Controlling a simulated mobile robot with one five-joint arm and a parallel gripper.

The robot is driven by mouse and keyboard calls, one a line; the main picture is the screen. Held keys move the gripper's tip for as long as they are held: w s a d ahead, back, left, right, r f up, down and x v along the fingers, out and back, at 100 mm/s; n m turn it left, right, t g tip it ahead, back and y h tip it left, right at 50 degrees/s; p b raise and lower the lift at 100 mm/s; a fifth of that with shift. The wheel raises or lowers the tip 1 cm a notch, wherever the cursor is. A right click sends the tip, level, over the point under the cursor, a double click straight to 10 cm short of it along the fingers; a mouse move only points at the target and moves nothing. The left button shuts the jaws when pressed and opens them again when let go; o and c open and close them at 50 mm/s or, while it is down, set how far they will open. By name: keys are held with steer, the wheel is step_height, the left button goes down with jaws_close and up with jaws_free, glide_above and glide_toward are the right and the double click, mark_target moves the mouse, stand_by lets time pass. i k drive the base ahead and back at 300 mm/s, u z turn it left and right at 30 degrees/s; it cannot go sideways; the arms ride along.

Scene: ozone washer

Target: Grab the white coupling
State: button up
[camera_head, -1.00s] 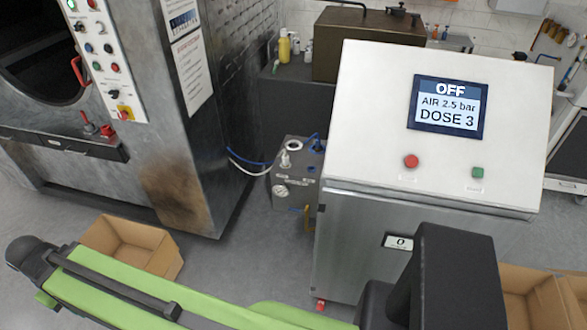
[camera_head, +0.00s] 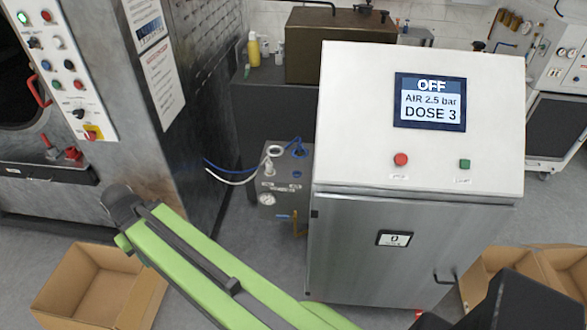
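A small grey metal unit (camera_head: 282,183) stands low between the washer and the white-topped cabinet. A thin white hose (camera_head: 235,182) runs from the washer side to a pale fitting (camera_head: 268,168) on its top, which looks like the white coupling. A white ring (camera_head: 274,151) sits just behind it, with a blue ring (camera_head: 299,152) and blue hose to the right. The fitting is too small to tell whether it is seated. My green arm link crosses the lower left, clear of the unit in the picture. No gripper fingers are in view.
The steel cabinet (camera_head: 400,250) with an OFF screen (camera_head: 430,101) stands right of the unit. The washer (camera_head: 185,110) stands left. A cardboard box (camera_head: 92,285) is at lower left, and more boxes (camera_head: 520,268) are at lower right. Grey floor shows before the unit.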

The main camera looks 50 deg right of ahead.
mark_target(269, 168)
steer(key=z, duration=0.15)
steer(key=i, duration=1)
steer(key=z, duration=0.05)
